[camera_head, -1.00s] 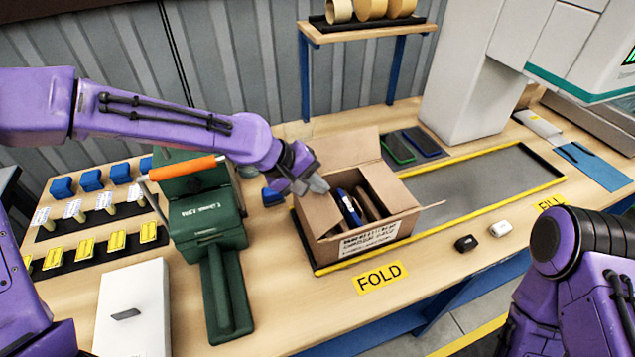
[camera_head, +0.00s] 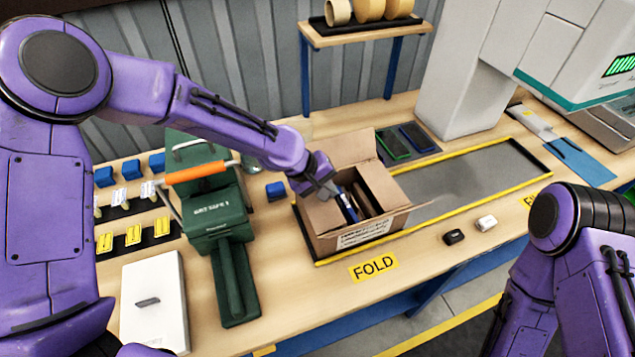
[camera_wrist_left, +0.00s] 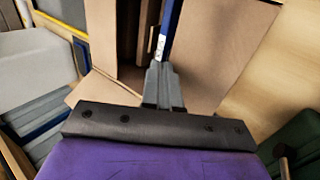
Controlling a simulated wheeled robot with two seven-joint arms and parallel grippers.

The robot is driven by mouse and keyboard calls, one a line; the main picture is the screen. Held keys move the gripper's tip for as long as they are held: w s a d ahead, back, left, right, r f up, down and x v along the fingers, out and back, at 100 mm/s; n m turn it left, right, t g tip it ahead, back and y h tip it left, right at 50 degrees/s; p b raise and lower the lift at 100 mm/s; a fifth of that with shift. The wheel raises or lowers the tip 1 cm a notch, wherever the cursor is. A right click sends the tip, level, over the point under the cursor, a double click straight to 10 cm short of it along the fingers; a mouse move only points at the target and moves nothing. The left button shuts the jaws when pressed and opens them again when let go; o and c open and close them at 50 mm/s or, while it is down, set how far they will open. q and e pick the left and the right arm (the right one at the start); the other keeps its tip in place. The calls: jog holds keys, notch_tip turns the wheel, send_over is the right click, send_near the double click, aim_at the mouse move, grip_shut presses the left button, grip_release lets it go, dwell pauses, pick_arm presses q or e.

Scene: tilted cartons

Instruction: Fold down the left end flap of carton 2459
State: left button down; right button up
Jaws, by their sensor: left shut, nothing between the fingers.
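An open brown carton (camera_head: 385,232) stands on the table behind the FOLD label. A printed label is on its front; I cannot read its number. Its back flap stands up and a thin flap sticks out at the right. My left gripper (camera_head: 328,193) is shut and empty at the carton's left end, over the opening. In the left wrist view the shut fingertips (camera_wrist_left: 163,78) are close to a broad cardboard panel (camera_wrist_left: 225,50), apparently the left end flap; I cannot tell whether they touch. A blue item (camera_head: 347,207) stands inside the carton. My right gripper is out of view.
A green machine with an orange handle (camera_head: 196,173) stands close left of the carton. A yellow-edged grey mat (camera_head: 470,182) lies to the right. Two small blocks, black (camera_head: 454,237) and white (camera_head: 486,223), lie front right. A white box (camera_head: 153,300) is front left.

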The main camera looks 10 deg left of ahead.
pick_arm(q)
jog(key=shift+r, duration=0.1)
jog(key=shift+s+a+r+p, duration=0.25)
jog(key=shift+a+p, duration=0.1)
jog(key=shift+p, duration=0.2)
jog(key=shift+s+a, duration=0.15)
jog(key=shift+a, duration=0.15)
jog(key=shift+r+p, duration=0.35)
jog(key=shift+p, duration=0.15)
jog(key=r+p, duration=0.4)
jog(key=p, duration=0.1)
jog(key=shift+s+a+r, duration=0.1)
jog(key=shift+a+r, duration=0.15)
jog(key=shift+r, duration=0.05)
notch_tip(320, 180, up, 8)
jog(key=s+a+b, duration=0.1)
jog(key=b, duration=0.2)
jog(key=shift+a+r, duration=0.15)
jog(key=shift+a, duration=0.2)
